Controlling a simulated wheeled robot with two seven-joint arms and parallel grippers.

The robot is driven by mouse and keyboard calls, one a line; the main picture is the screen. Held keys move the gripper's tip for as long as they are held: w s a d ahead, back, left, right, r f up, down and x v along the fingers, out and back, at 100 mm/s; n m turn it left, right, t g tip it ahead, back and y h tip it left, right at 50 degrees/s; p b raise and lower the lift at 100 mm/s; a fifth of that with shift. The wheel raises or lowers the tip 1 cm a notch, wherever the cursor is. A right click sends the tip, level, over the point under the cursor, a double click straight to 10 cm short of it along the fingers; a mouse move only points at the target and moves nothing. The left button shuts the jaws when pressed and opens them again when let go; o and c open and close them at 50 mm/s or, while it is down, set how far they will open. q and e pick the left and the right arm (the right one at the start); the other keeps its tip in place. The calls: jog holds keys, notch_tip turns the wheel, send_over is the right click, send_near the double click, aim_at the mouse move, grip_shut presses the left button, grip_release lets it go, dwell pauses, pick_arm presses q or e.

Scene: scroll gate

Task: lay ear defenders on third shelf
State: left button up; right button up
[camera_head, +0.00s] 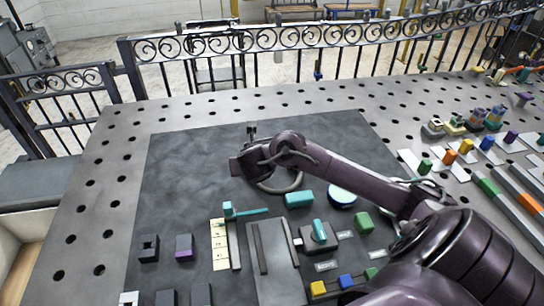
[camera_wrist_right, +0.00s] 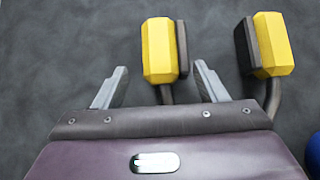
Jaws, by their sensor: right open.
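The ear defenders show in the right wrist view as two yellow ear cups (camera_wrist_right: 162,50) with dark cushions, lying on the dark mat. Their headband runs back under my gripper and is mostly hidden. In the head view a grey curved band (camera_head: 284,187) shows below my right wrist. My right gripper (camera_wrist_right: 160,82) is open, its grey fingers apart, with one yellow cup lying beyond and between them in the picture. In the head view the gripper (camera_head: 243,165) hangs over the mat, its fingers not clear. My left gripper is not in view. I cannot make out the third shelf.
The dark mat (camera_head: 185,200) is clear left of my gripper. A scroll-patterned iron fence (camera_head: 300,40) runs behind the perforated table (camera_head: 100,150).

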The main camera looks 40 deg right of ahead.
jog(key=x, duration=0.5)
jog(key=shift+r+b, duration=0.1)
jog(key=shift+b, duration=0.3)
jog(key=shift+r, duration=0.1)
jog(key=c, duration=1.3)
